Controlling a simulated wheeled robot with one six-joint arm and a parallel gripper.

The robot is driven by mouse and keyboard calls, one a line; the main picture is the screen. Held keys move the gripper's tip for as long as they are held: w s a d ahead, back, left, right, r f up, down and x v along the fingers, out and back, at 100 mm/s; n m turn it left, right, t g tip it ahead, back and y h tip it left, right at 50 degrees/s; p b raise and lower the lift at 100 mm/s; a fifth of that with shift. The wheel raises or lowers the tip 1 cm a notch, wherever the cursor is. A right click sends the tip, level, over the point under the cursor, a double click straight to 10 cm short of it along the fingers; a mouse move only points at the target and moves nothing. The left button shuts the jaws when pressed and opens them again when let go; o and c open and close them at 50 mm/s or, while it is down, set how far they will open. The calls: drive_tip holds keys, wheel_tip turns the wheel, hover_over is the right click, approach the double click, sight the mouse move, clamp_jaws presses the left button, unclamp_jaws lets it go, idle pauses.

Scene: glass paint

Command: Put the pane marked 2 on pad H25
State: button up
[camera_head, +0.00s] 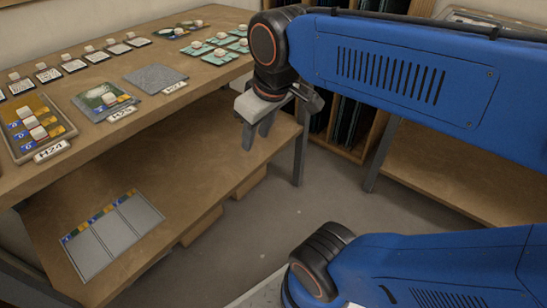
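My gripper (256,142) hangs in front of the bench's front edge, right of the pads. Its two fingers look apart, with nothing seen between them. A grey pad (155,78) with a white label lies bare on the bench. Left of it, a pad (84,107) with a label that seems to read H25 bears a picture-like pane (102,92) and a small white knob. Further left is a brown pad (63,128) labelled H24, bearing coloured pieces with white knobs. I cannot make out which pane is marked 2.
White marked tiles with knobs (73,65) line the bench's back. Several teal tiles (220,57) sit at its far end. A three-part grey tray (117,232) with coloured tabs lies on the lower shelf (165,165). A rack (345,130) stands behind my arm. The floor (290,215) between is clear.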

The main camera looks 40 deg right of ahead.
drive_tip(key=s+d+f+m, duration=0.2)
drive_tip(key=s+f+m, duration=0.1)
drive_tip(key=f, duration=0.3)
drive_tip(key=shift+s+t, duration=0.35)
drive_tip(key=shift+t, duration=0.05)
